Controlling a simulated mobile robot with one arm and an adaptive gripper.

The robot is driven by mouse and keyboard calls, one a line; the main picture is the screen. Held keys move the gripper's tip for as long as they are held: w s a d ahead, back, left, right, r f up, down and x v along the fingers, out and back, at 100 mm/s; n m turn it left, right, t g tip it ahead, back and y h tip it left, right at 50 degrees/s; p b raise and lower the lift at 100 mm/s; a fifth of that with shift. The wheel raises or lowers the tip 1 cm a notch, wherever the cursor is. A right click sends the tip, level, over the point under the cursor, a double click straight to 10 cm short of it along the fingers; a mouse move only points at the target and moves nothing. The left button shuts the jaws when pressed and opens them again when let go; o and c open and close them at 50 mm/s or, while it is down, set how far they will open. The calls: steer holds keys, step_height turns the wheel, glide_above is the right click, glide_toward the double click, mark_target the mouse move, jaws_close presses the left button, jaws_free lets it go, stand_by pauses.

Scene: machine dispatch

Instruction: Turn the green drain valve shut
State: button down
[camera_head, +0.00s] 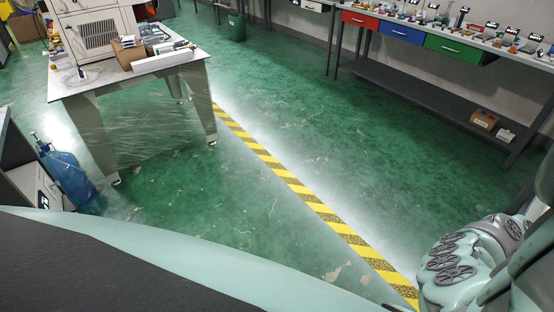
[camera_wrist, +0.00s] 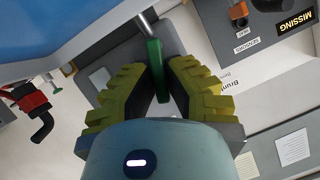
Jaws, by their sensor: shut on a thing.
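The green drain valve handle (camera_wrist: 155,56) shows in the wrist view as a narrow green lever on a metal pipe stub (camera_wrist: 147,24). My gripper (camera_wrist: 160,82), with yellow-green ribbed fingers, is shut on this handle, one finger on each side. The handle's lower end lies between the fingers. The valve body is mostly hidden. The head view shows neither the valve nor my gripper.
In the wrist view a blue surface (camera_wrist: 60,28) fills the upper left, and a red and black fitting (camera_wrist: 32,105) is at the left. A "MISSING" label (camera_wrist: 296,20) is at upper right. In the head view, open green floor (camera_head: 290,120) lies between benches.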

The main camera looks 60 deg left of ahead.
steer(key=shift+s+f+m+t+b, duration=0.4)
steer(key=shift+f+m+t+b, duration=0.1)
steer(key=shift+m+b, duration=0.35)
steer(key=m+b, duration=0.1)
steer(key=b, duration=0.1)
steer(key=m+t+b, duration=0.1)
steer(key=shift+s+f+h+b, duration=0.3)
steer(key=shift+f+b, duration=0.05)
steer(key=shift+f, duration=0.05)
steer(key=m+t+b, duration=0.1)
steer(key=b, duration=0.2)
steer(key=shift+s+m, duration=0.1)
steer(key=shift+m, duration=0.25)
steer(key=shift+r+t, duration=0.15)
steer(key=shift+t, duration=0.15)
steer(key=c, duration=1)
jaws_free()
steer(key=shift+r, duration=0.15)
